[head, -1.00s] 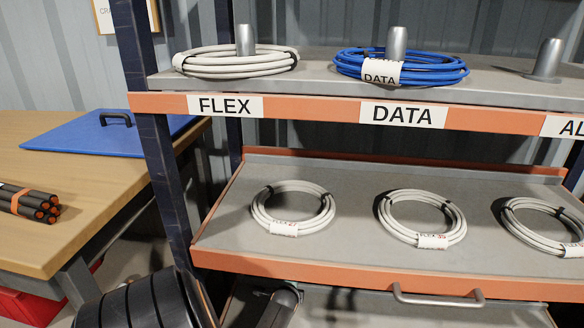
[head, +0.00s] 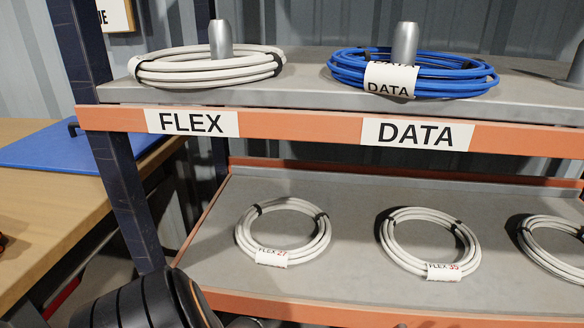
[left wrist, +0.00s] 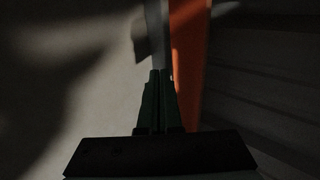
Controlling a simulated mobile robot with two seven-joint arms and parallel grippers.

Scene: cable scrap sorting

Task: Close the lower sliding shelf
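The lower sliding shelf (head: 345,250) is a grey tray with an orange front edge (head: 300,308), standing out in front of the rack's blue post. Three light grey cable coils lie on it: one labelled FLEX 27 (head: 243,232), one FLEX 35 (head: 390,240), and one cut off at right (head: 533,240). The shelf's handle is out of the head view. My black left arm shows at the bottom left; its fingertips are not visible there. In the dark left wrist view, my left gripper's green fingers (left wrist: 160,75) are together beside an orange strip (left wrist: 188,60). My right gripper is not visible.
The fixed upper shelf (head: 290,93) holds a white coil (head: 160,73) and a blue coil (head: 455,78) around grey pegs, above FLEX and DATA labels. A dark blue post (head: 125,190) stands left of the lower shelf. A wooden table (head: 50,215) with a blue board (head: 50,150) is at left.

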